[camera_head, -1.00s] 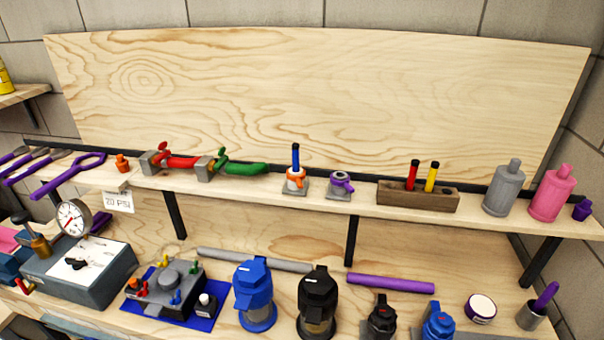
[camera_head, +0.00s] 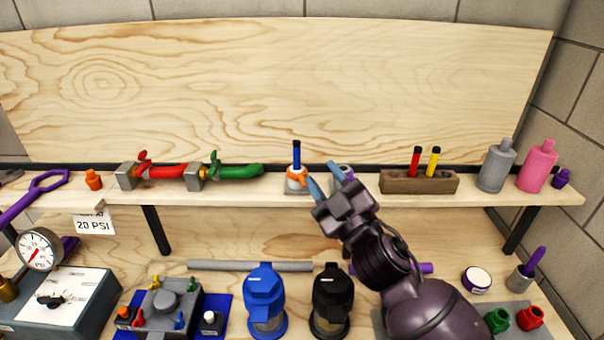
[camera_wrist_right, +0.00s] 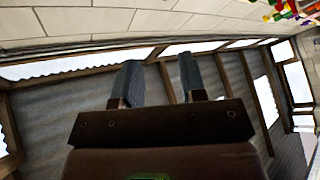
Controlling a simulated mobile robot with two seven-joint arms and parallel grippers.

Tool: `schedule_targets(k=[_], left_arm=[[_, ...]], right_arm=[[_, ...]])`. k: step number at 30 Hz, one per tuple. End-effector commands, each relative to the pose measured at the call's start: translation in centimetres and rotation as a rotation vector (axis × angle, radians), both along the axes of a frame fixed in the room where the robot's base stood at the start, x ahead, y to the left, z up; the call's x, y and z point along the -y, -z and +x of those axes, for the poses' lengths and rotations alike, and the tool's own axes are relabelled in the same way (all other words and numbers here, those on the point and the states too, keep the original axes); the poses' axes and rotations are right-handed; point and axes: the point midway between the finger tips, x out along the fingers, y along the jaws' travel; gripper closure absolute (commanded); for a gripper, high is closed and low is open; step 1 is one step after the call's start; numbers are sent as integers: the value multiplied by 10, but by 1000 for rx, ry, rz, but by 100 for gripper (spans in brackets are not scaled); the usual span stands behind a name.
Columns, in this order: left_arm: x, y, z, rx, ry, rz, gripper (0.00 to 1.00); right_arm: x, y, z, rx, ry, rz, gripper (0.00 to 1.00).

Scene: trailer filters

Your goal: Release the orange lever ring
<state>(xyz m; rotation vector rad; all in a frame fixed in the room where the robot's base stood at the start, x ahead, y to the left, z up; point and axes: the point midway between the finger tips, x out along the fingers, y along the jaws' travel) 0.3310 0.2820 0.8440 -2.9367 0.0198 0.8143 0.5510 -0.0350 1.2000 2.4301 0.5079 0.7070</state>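The orange lever ring (camera_head: 295,176) sits around the base of an upright dark-blue stick (camera_head: 297,154) on a small grey block on the upper shelf. My right gripper (camera_head: 323,176) is raised in front of the shelf, just right of the orange ring. Its two blue-grey fingers are apart with nothing seen between them; I cannot tell whether one touches the ring. The right wrist view shows the fingers (camera_wrist_right: 159,80) spread and empty, pointing at wall and ceiling. A purple-ringed fitting (camera_head: 346,170) stands behind the fingers, partly hidden. My left gripper is not in view.
On the upper shelf (camera_head: 520,192) are red and green valve pipes (camera_head: 170,171) to the left, and a wooden block (camera_head: 420,183) with red and yellow sticks to the right. Blue (camera_head: 265,295) and black (camera_head: 330,295) filter housings stand on the bench below.

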Motion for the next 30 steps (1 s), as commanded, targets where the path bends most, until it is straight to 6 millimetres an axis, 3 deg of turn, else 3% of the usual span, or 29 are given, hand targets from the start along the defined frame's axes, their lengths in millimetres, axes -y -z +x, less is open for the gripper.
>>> schedule_targets(k=[3, 6, 11, 15, 19, 23, 30], left_arm=[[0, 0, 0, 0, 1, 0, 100], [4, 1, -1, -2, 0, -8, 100], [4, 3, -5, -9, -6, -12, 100], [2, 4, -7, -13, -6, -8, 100], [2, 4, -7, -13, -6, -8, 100], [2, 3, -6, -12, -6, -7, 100], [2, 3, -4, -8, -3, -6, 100]], right_arm=[[-47, -29, -4, 195, -176, -104, 62], [-82, -43, -13, 335, -325, -202, 62], [-127, -50, -30, 524, -559, -385, 62], [-155, -43, -41, 656, -767, -590, 62], [-167, -29, -43, 742, -955, -818, 62], [-165, -15, -35, 780, -1125, -1077, 62], [-125, -10, 7, 691, -1349, -1624, 62]])
